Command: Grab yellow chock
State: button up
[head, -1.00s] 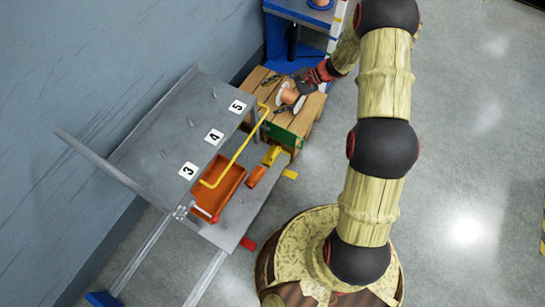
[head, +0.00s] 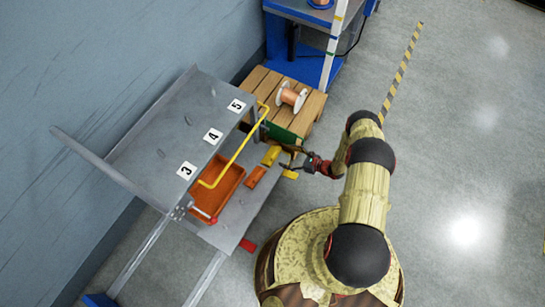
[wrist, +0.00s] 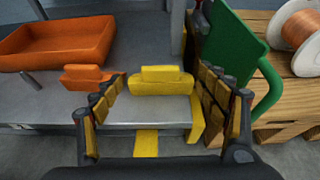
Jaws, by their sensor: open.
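The yellow chock (wrist: 160,82) lies on the grey lower shelf near its edge. In the wrist view it shows between and beyond the open fingers of my gripper (wrist: 165,110), apart from them as far as I can tell. The chock also shows in the head view (head: 271,155). There my gripper (head: 292,158) is just to its right, with its fingers toward the shelf; the fingertips are small and hard to make out. My gripper is open and empty.
An orange chock (wrist: 88,76) lies left of the yellow one, beside an orange bin (wrist: 58,42). A green panel with a handle (wrist: 235,50) stands close on the right. A wooden pallet (wrist: 295,88) with a copper spool (head: 290,97) is beyond. The upper shelf (head: 165,140) overhangs the left.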

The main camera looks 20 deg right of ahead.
aim_at(276, 154)
jog(key=b+x, duration=0.1)
jog(key=x, duration=0.3)
jog(key=f+b+x, duration=0.1)
jog(key=b+x, duration=0.1)
jog(key=x, duration=0.1)
jog(key=shift+a+f+b, duration=0.1)
jog(key=shift+f+b, duration=0.2)
jog(key=shift+f, duration=0.05)
jog(key=shift+c, duration=1.1)
jog(key=shift+r, duration=0.1)
jog(key=c, duration=1.7)
